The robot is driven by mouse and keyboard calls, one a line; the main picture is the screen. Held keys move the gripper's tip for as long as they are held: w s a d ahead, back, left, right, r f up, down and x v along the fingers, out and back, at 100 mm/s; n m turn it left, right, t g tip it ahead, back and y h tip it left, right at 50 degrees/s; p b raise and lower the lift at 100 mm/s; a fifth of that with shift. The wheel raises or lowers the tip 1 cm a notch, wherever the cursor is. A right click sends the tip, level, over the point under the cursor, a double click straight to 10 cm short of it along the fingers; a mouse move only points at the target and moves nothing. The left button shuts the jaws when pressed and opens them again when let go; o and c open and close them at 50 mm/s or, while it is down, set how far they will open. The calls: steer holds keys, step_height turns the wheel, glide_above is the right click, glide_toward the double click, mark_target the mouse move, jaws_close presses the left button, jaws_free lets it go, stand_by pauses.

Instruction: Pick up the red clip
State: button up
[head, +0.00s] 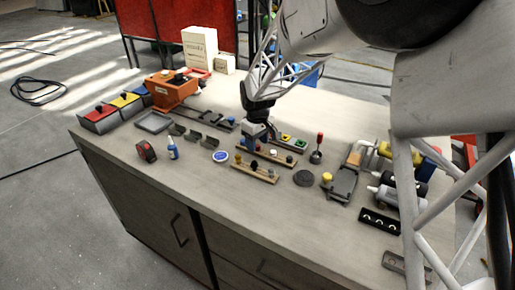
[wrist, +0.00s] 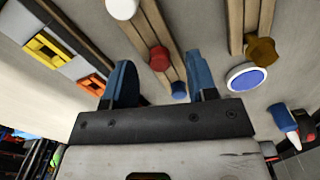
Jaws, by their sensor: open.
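A round red piece (wrist: 159,58), which may be the red clip, sits on a wooden strip (wrist: 150,22) in the wrist view, between a white piece (wrist: 122,8) and a blue one (wrist: 179,90). My gripper (wrist: 159,66) is open, its two blue fingers apart on either side of that red piece. I cannot tell the height gap, and no contact shows. In the head view my gripper (head: 252,142) is down over the strips in the middle of the bench. The red piece cannot be made out there.
A second wooden strip (head: 262,175) lies in front, with a blue-lidded tin (head: 220,156) to its left. A rail with a yellow block (head: 285,138) is behind. A red-topped lever (head: 319,145) stands to the right. Bare bench lies along the front edge.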

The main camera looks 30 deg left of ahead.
steer(key=shift+f, duration=0.6)
steer(key=shift+c, duration=0.3)
jaws_close()
